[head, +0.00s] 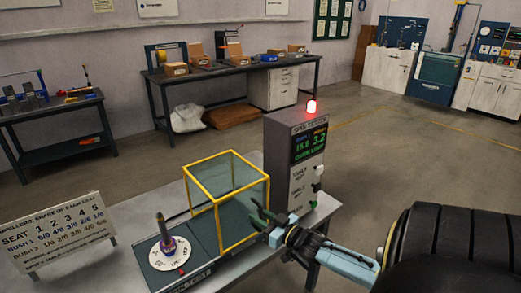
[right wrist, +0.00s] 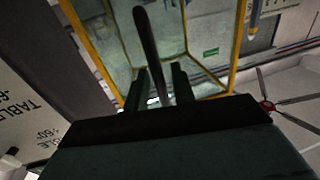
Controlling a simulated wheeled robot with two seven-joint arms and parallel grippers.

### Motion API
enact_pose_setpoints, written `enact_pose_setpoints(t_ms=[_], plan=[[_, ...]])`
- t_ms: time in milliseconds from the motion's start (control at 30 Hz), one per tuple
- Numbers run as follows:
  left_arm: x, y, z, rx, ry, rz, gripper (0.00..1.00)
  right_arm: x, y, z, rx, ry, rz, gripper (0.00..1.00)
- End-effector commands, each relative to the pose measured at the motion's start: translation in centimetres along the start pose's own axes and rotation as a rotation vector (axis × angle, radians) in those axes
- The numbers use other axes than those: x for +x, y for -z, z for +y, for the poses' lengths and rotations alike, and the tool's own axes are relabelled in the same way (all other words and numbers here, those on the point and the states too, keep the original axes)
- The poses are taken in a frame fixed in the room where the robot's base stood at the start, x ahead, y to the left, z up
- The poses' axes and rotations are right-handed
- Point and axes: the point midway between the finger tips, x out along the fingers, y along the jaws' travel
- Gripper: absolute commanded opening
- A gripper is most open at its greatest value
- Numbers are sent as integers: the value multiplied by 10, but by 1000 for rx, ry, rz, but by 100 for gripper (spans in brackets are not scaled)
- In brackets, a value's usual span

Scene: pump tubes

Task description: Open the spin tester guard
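The spin tester guard (head: 236,212) is a clear box with a yellow frame, standing on the bench in the head view. A white numbered disc (head: 168,254) with a purple hub and grey shaft lies left of it, outside the box. My right gripper (head: 262,220) is at the guard's near right side. In the right wrist view its two dark fingers (right wrist: 156,88) stand apart, with a dark bar (right wrist: 147,40) between them and gaps on both sides. The guard's yellow frame (right wrist: 90,48) shows behind. Whether the fingers touch the bar is unclear. My left gripper is out of view.
The grey tester column (head: 281,165) with a screen and lit red lamp (head: 311,106) stands close behind the guard, right of it. A seat sign (head: 62,232) stands at left.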

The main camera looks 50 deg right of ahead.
Motion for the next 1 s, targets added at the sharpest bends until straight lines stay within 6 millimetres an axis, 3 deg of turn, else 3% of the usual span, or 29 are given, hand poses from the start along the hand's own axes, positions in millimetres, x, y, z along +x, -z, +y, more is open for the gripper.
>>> enact_pose_setpoints(t_ms=[367,800,1000], plan=[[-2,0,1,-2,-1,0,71,-10,-1,-1,1,0,-4,25],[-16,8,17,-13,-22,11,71,-99,0,0,1,-1,-5,25],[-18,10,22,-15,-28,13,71,-126,0,0,0,0,-2,25]])
